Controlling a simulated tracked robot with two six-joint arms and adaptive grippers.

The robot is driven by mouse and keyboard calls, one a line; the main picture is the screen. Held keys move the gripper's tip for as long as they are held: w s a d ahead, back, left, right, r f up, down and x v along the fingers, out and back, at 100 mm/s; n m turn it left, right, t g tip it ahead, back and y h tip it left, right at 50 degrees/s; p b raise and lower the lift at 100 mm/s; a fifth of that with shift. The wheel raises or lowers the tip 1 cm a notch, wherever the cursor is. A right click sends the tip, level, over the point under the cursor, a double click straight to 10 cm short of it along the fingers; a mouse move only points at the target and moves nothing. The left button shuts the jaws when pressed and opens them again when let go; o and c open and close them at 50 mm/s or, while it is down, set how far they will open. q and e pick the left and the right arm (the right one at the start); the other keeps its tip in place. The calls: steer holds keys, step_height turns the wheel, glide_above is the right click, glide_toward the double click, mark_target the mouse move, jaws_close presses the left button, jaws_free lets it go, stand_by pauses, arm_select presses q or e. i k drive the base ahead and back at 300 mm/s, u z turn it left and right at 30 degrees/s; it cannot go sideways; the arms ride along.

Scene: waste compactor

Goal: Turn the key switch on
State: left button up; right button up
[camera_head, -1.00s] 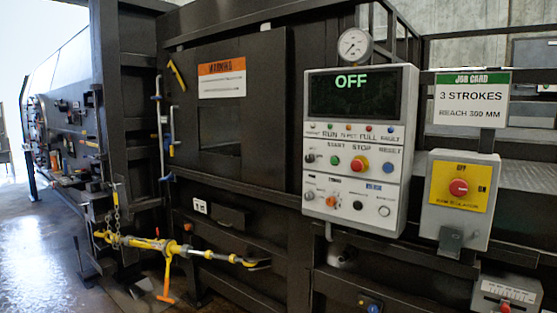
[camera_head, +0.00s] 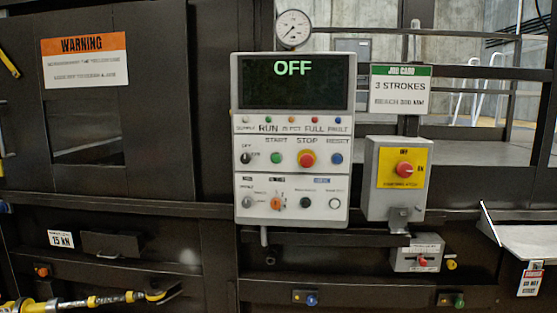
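The control panel (camera_head: 293,140) is a light grey box with a dark display (camera_head: 320,95) that reads OFF in green. A small dark switch (camera_head: 246,158) sits at the left of its START/STOP row, with OFF lettering above it; it looks like the key switch, but its exact position is too small to tell. Neither of my grippers is in view.
A grey isolator box (camera_head: 397,178) with a red knob (camera_head: 404,169) on yellow stands right of the panel. A job card (camera_head: 400,91) and gauge (camera_head: 293,28) are above. A yellow rod (camera_head: 85,300) lies at lower left. A shelf (camera_head: 525,243) juts out at right.

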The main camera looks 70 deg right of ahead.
mark_target(245, 158)
steer(key=z, duration=0.5)
steer(key=i, duration=1.05)
steer(key=z, duration=0.75)
steer(key=k, duration=0.6)
steer(key=z, duration=0.25)
steer(key=i, duration=0.7)
steer(key=u, duration=0.15)
